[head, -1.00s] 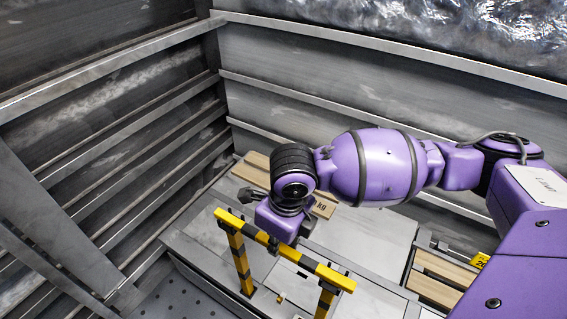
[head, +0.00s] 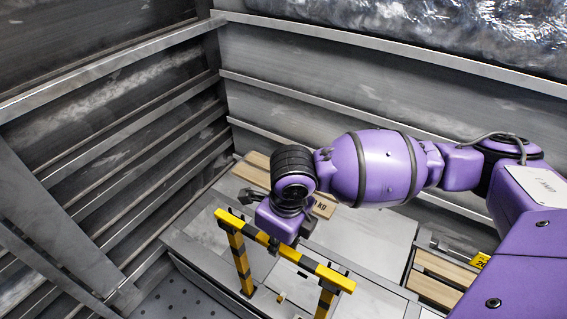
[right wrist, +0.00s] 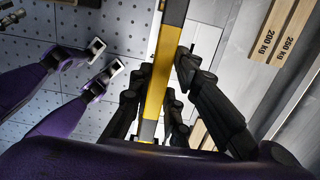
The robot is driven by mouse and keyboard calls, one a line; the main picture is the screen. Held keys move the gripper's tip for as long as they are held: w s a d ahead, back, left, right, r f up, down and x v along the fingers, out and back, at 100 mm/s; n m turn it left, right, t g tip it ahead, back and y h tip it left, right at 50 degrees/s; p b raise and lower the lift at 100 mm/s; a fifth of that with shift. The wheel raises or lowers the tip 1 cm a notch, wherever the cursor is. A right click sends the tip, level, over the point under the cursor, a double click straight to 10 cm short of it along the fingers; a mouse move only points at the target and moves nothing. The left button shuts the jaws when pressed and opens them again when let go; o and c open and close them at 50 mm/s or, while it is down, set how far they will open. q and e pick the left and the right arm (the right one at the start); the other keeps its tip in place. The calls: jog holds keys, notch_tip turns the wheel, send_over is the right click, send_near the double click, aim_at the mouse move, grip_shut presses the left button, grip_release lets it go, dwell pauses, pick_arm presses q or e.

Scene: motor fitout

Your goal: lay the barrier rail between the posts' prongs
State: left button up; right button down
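The yellow-and-black barrier rail (head: 322,270) spans the tops of two striped posts, the left post (head: 239,262) and the right post (head: 325,301). The rail lies at post-top height. The prongs are too small to tell whether the rail is fully seated between them. My right gripper (head: 290,242) is at the middle of the rail, partly hidden by its own wrist. In the right wrist view the rail (right wrist: 163,70) runs between the dark fingers of my right gripper (right wrist: 162,78), which look spread with a gap beside it. My left gripper is not in view.
A grey metal bench or platform (head: 375,240) lies under and behind the posts. Wooden weight boards (right wrist: 285,25) marked in kg lie beside it, with more slats (head: 440,275) at the right. Ribbed metal walls (head: 110,130) close in the left and back.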

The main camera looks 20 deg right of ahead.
jog(key=c, duration=1.6)
grip_release()
jog(key=shift+o, duration=0.2)
